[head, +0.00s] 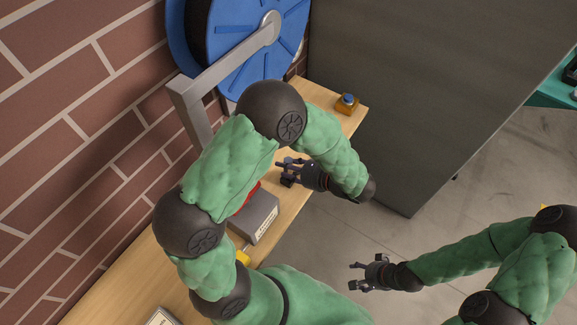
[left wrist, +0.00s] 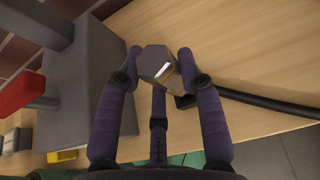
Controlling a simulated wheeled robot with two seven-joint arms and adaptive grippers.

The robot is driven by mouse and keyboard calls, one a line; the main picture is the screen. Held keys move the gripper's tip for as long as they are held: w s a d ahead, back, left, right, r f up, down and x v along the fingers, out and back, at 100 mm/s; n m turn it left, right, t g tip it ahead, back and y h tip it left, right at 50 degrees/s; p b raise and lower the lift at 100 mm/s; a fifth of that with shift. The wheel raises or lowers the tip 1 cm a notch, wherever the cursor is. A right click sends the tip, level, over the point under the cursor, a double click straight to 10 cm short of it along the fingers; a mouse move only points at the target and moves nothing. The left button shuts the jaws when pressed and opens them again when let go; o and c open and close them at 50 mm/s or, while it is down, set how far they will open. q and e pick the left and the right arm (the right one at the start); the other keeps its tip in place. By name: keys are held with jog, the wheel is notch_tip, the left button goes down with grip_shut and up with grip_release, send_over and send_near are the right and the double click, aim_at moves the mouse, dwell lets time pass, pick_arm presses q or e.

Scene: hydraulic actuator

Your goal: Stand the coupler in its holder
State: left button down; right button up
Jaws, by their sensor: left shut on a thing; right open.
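The coupler (left wrist: 157,64), a grey six-sided metal piece with a bright mark, is between the fingers of my left gripper (left wrist: 158,72) in the left wrist view. My left gripper (head: 284,168) is shut on it, over the wooden bench in the head view. There the coupler is too small and too dark to make out clearly. A black hose (left wrist: 255,104) runs from beside the gripper to the right; its join to the coupler is hidden. I cannot make out the holder for certain. My right gripper (head: 358,276) is open and empty, over the floor away from the bench.
A grey box (head: 262,222) with a label stands on the bench (head: 295,202), with a red part beside it. A blue hose reel (head: 245,40) stands at the back. A blue button on an orange box (head: 347,103) sits at the bench's far end. A brick wall is left.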

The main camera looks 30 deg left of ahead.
pick_arm(q)
jog(key=shift+p, duration=0.5)
dwell(1.3)
jog(key=shift+f+b, duration=1.1)
jog(key=shift+f, duration=0.65)
jog(key=c, duration=0.7)
grip_release()
jog(key=shift+c, duration=0.2)
jog(key=w+v, duration=0.1)
jog(key=v, duration=1.1)
jog(key=shift+s, duration=0.45)
jog(key=shift+r, duration=0.15)
